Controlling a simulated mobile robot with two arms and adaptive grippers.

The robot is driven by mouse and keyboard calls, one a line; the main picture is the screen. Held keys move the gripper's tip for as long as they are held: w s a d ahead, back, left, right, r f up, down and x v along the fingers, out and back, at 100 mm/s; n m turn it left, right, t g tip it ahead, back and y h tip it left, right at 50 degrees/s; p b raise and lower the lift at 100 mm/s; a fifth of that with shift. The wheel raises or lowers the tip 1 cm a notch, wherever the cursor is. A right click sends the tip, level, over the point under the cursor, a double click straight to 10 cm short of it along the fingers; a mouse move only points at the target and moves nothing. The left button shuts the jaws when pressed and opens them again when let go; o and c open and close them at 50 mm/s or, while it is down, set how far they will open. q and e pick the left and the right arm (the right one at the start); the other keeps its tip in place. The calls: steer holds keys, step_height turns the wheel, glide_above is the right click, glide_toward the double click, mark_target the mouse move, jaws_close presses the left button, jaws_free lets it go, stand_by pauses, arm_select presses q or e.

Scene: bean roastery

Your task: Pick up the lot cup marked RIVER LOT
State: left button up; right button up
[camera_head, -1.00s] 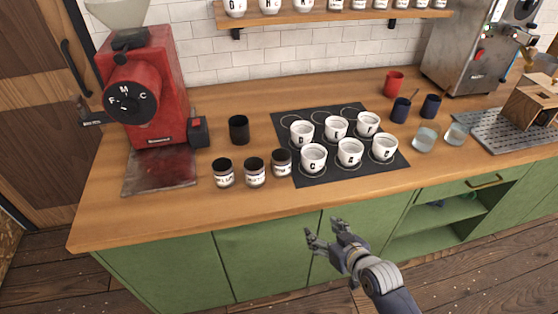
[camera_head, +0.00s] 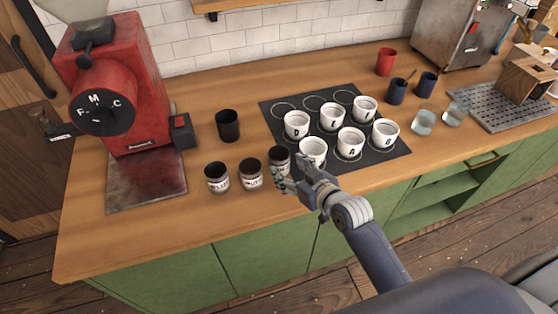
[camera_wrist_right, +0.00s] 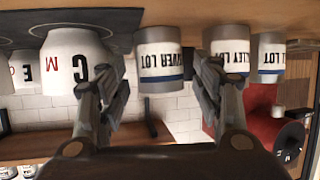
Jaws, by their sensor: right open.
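The RIVER LOT cup (camera_wrist_right: 160,65) is a small light cup with a blue band and black lettering. It stands upright and appears upside down in the inverted right wrist view. In the head view it is the rightmost of three labelled lot cups (camera_head: 279,157), partly hidden by my right gripper (camera_head: 291,176). My right gripper is open and empty, its fingers (camera_wrist_right: 155,92) on either side of the RIVER LOT cup's outline in the wrist view. I cannot tell whether they touch it. My left gripper is not in view.
The VALLEY LOT cup (camera_wrist_right: 232,58) and another lot cup (camera_wrist_right: 271,58) stand close by. A white cup marked C (camera_wrist_right: 75,68) is on the other side, on the black mat (camera_head: 386,158). A black cup (camera_head: 228,125) and red grinder (camera_head: 112,80) are to the left.

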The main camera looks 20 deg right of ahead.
mark_target(285, 167)
steer(key=shift+w+a+f, duration=0.1)
steer(key=shift+w, duration=0.2)
steer(key=shift+w+f, duration=0.15)
steer(key=shift+w, duration=0.1)
steer(key=p+x, duration=0.1)
steer(key=x, duration=0.3)
steer(key=shift+s, duration=0.1)
steer(key=shift+w+f, duration=0.3)
steer(key=shift+w, duration=0.1)
steer(key=shift+s, duration=0.1)
steer(key=shift+c, duration=0.8)
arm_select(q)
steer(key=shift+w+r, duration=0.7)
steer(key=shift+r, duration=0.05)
arm_select(e)
steer(key=c, duration=0.8)
